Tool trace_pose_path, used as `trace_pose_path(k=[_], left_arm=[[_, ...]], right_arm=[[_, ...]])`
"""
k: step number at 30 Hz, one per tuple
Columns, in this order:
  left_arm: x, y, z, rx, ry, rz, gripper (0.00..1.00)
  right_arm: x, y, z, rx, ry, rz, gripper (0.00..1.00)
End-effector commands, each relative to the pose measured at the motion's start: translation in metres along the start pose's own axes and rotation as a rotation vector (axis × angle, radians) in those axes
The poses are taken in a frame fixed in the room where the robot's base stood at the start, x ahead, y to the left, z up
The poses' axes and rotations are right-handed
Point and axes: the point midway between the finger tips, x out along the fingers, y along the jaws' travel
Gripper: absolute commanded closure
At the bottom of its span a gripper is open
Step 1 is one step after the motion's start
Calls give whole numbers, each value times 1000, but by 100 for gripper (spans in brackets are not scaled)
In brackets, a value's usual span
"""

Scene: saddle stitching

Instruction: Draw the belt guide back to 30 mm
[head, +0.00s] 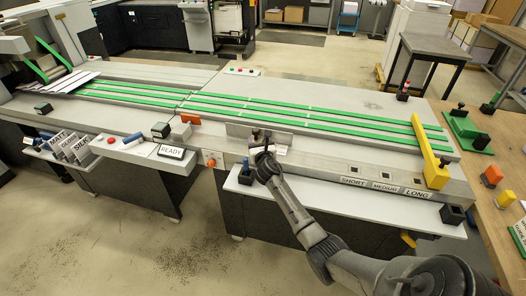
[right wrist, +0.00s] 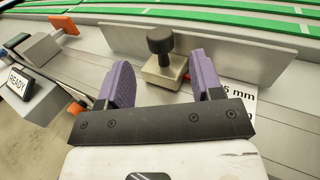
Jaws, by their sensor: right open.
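The belt guide is a long grey upright plate (right wrist: 225,54) beside the green belts. In the right wrist view a metal block (right wrist: 165,73) with a black knob (right wrist: 160,40) stands in front of the plate. The plate also shows in the head view (head: 285,137). My right gripper (right wrist: 166,80) is open, its two purple fingers to either side of the block, with no clear contact. In the head view it is at the front of the guide (head: 264,152). A white scale label (right wrist: 242,97) reading "5 mm" is partly covered by the right finger. My left gripper is out of view.
Green belts (head: 300,115) run along the machine behind the guide. An orange block (head: 190,118) and a READY sign (head: 171,152) are to the left. A yellow bar (head: 430,155) and the SHORT, MEDIUM and LONG labels (head: 385,187) are to the right.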

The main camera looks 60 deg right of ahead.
Motion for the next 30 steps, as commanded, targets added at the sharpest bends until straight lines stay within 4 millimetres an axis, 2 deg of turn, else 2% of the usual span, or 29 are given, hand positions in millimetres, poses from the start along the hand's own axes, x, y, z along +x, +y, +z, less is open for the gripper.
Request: trace_pose_path(k=[1,6,13,18,28,30], left_arm=[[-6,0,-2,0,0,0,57],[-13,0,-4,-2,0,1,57],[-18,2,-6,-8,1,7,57],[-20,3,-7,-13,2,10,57],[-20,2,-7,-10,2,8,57],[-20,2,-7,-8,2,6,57]], right_arm=[[-12,0,2,-3,0,2,40],[-43,0,1,-2,1,2,40],[-72,0,1,-1,-1,0,40],[-82,0,1,0,-1,0,40],[-84,0,0,0,-1,0,40],[-84,0,1,0,-1,0,45]])
